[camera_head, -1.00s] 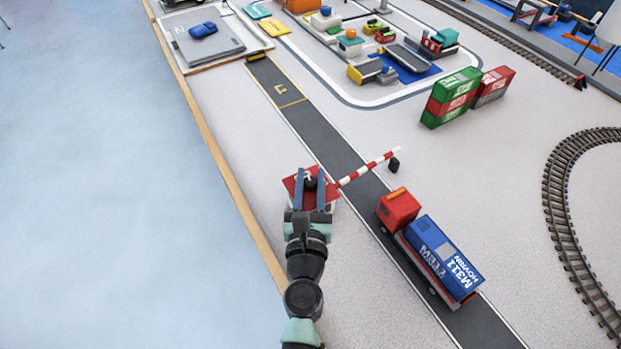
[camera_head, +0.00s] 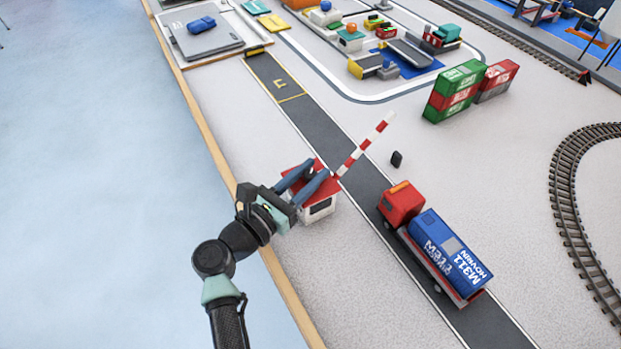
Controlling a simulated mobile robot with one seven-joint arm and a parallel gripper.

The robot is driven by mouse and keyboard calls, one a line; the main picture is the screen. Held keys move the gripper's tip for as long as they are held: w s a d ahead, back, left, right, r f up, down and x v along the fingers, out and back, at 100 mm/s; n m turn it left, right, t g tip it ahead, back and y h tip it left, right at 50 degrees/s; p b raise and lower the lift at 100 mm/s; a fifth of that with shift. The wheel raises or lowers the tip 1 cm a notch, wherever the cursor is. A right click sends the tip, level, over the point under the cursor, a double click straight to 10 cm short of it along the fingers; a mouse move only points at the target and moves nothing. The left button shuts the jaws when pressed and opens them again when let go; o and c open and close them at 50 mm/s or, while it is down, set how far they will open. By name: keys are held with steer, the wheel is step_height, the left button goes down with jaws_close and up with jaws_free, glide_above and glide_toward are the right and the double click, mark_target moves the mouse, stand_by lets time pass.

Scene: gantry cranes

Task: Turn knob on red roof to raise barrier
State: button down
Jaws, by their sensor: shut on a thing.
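The small white booth (camera_head: 318,208) with a red roof (camera_head: 331,187) stands beside the road, left of the truck. My gripper (camera_head: 318,173) comes in from the lower left and has its two fingers over the roof, shut on the knob, which the fingers mostly hide. The red and white striped barrier (camera_head: 364,146) starts at the booth's right side and slants up to the upper right, its free end off the ground.
A truck with a red cab (camera_head: 402,204) and a blue container (camera_head: 450,252) stands on the dark road (camera_head: 322,131), just before the barrier. A small black post (camera_head: 396,159) stands across the road. Stacked containers (camera_head: 456,92) and a curved track (camera_head: 566,190) lie to the right.

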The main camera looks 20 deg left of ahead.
steer(key=m+g+h+b, duration=0.2)
steer(key=h+b, duration=0.1)
steer(key=b, duration=0.1)
steer(key=f+m+g+h+b, duration=0.1)
steer(key=m+h+b, duration=0.1)
steer(key=b, duration=0.3)
steer(key=shift+a+m+g+h, duration=0.15)
steer(key=shift+m+g+h, duration=0.25)
steer(key=shift+h, duration=0.3)
steer(key=m+g+h+b, duration=0.2)
steer(key=g+b, duration=0.1)
steer(key=b, duration=0.4)
steer(key=shift+r+m+h, duration=0.15)
steer(key=shift+m+h, duration=0.15)
steer(key=shift+h, duration=0.1)
steer(key=shift+r+m+g+h+b, duration=0.15)
steer(key=shift+m+g+h+b, duration=0.45)
steer(key=shift+b, duration=0.6)
steer(key=shift+r+b, duration=0.15)
steer(key=shift+b, duration=0.15)
steer(key=c, duration=0.6)
jaws_free()
steer(key=shift+d, duration=0.2)
steer(key=shift+a, duration=0.15)
steer(key=v, duration=1.2)
steer(key=shift+s+a+r, duration=0.1)
steer(key=shift+a+r, duration=0.2)
steer(key=shift+a, duration=0.1)
